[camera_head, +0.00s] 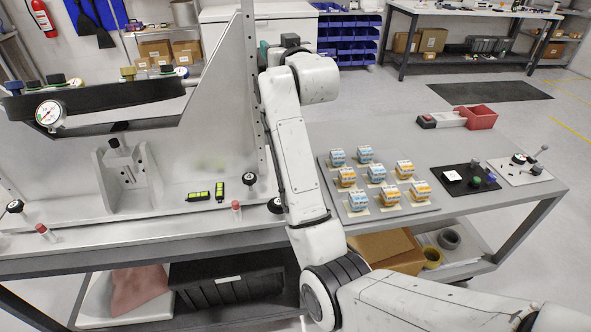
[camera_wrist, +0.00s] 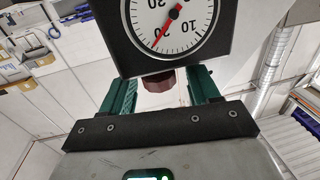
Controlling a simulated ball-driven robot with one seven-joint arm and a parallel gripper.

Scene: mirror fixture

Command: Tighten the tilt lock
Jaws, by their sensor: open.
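In the wrist view, a white dial with black numbers and a red needle (camera_wrist: 165,32) sits in a black square frame. My gripper (camera_wrist: 160,86) has green fingers, spread apart, one on each side of the knob. Whether either finger touches it I cannot tell. In the head view, my gripper (camera_head: 267,54) is partly hidden behind my arm, beside the tall grey upright plate (camera_head: 222,95); the knob and this dial are hidden there.
A round gauge (camera_head: 50,113) hangs on a dark bar at left.

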